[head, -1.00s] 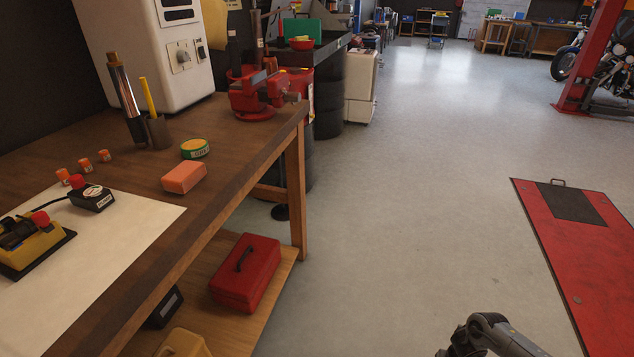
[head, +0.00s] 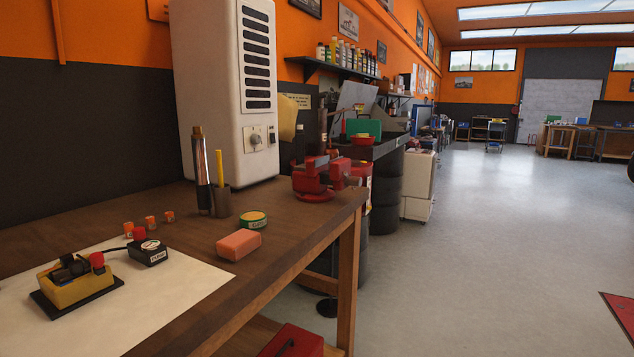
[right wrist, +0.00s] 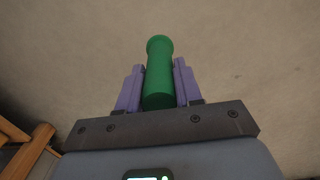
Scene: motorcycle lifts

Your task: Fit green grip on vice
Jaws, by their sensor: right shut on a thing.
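The green grip (right wrist: 160,75) is a green cylinder with a wider far end. In the right wrist view it stands between the two purple fingers of my right gripper (right wrist: 159,88), which is shut on it. The red vice (head: 322,178) is on the wooden workbench near its far right corner in the head view. The grip is apart from the vice, and the vice does not show in the right wrist view. Neither gripper shows in the head view now.
The workbench (head: 290,255) holds an orange-pink block (head: 238,243), a green and yellow tin (head: 253,220), a cup with a yellow stick (head: 221,201), a dark cylinder (head: 202,170) and a yellow device (head: 76,284). A white heater (head: 232,90) stands behind. Open floor lies to the right.

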